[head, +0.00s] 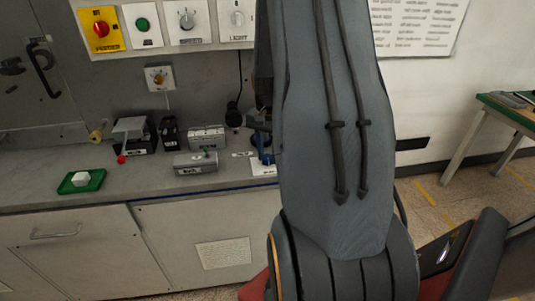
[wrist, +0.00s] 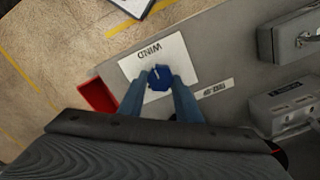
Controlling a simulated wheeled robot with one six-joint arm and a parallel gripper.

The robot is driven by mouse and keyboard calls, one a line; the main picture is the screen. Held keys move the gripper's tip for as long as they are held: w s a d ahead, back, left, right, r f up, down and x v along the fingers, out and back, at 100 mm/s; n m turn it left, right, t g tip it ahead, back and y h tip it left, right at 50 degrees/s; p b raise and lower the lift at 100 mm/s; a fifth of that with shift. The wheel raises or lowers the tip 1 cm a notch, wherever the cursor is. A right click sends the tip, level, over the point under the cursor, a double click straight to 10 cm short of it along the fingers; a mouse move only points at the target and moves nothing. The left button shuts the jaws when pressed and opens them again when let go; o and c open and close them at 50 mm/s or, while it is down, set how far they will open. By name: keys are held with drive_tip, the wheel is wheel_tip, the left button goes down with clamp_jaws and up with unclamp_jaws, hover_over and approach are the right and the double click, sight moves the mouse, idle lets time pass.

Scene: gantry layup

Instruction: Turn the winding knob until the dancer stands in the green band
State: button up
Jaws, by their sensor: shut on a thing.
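The blue winding knob (wrist: 158,73) sits on a white plate (wrist: 136,66) marked WIND, near the counter's edge in the wrist view. My gripper (wrist: 160,84) is shut on the knob, one blue-grey finger on each side. A pale pointer line shows on top of the knob. In the head view the white plate (head: 261,171) shows just left of my arm, which hides part of this spot. I cannot make out the dancer or the green band in either view.
Grey boxes (wrist: 284,107) stand on the other side. In the head view, a green tray (head: 68,187) with a white block (head: 81,179) is at the counter's left. A switch panel (head: 165,25) hangs above.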

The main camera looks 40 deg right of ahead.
sight(267, 156)
drive_tip(key=shift+w, duration=0.15)
drive_tip(key=o, duration=1.1)
drive_tip(key=shift+a, duration=0.1)
drive_tip(key=shift+c, duration=0.2)
drive_tip(key=shift+r, duration=0.1)
wheel_tip(267, 156, up, 8)
drive_tip(key=shift+f+b, duration=0.15)
drive_tip(key=shift+b, duration=0.75)
